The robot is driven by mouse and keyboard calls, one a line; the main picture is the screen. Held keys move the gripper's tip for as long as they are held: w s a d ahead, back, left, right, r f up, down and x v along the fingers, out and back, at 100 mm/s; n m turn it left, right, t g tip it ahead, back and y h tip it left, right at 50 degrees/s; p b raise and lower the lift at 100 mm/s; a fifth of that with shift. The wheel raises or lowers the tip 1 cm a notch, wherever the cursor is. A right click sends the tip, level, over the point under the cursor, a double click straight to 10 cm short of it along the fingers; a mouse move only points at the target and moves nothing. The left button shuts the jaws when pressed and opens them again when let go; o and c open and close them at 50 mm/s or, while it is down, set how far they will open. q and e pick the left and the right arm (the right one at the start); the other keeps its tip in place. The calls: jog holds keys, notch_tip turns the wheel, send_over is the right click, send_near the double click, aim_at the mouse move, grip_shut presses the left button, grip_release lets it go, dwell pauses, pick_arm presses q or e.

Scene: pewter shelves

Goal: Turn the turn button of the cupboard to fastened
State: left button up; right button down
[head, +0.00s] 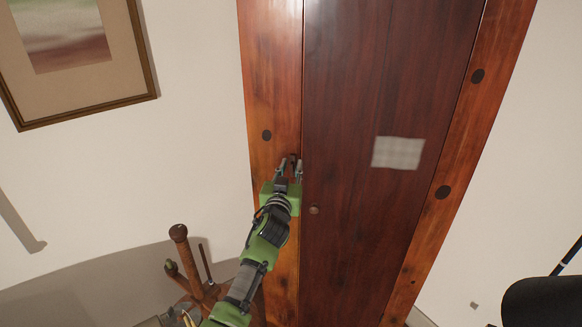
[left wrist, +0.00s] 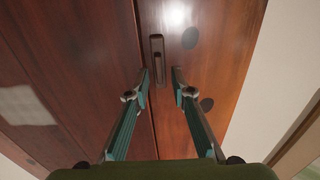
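The cupboard (head: 375,90) has a dark reddish door (head: 350,130) and a lighter frame strip on its left in the head view. The turn button (left wrist: 157,60) is a narrow dark bar in the left wrist view. It lies lengthwise along the door gap, on the frame side, and does not visibly cross onto the door. In the head view it is mostly hidden by my fingers. My left gripper (head: 290,167) is open at the button. Its fingertips (left wrist: 161,80) are on either side of the bar's near end, with small gaps showing. My right gripper is not in view.
A small round knob (head: 314,210) is on the door below the gripper. A pale patch (head: 398,153) is on the door. A wooden piece with turned posts (head: 180,240) stands at lower left. A framed picture (head: 75,95) hangs on the wall. A dark rounded shape (head: 545,303) is at lower right.

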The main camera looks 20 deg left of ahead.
pick_arm(q)
grip_shut()
jog(key=shift+m, duration=0.3)
jog(key=m, duration=0.1)
jog(key=m+b, duration=0.1)
jog(key=m, duration=0.1)
jog(key=shift+d+f+m, duration=0.15)
jog(key=shift+d+m, duration=0.15)
jog(key=m, duration=0.4)
jog(key=shift+w+d+f+b, duration=0.1)
jog(key=shift+d+b, duration=0.1)
jog(key=shift+b, duration=0.2)
jog(key=shift+d+f+m, duration=0.1)
jog(key=shift+f+m, duration=0.05)
jog(key=shift+m, duration=1.45)
jog(key=shift+d+f+m, duration=0.1)
jog(key=shift+f+m, duration=0.1)
jog(key=shift+m, duration=1.4)
jog(key=shift+f+m, duration=0.15)
jog(key=shift+m, duration=1.45)
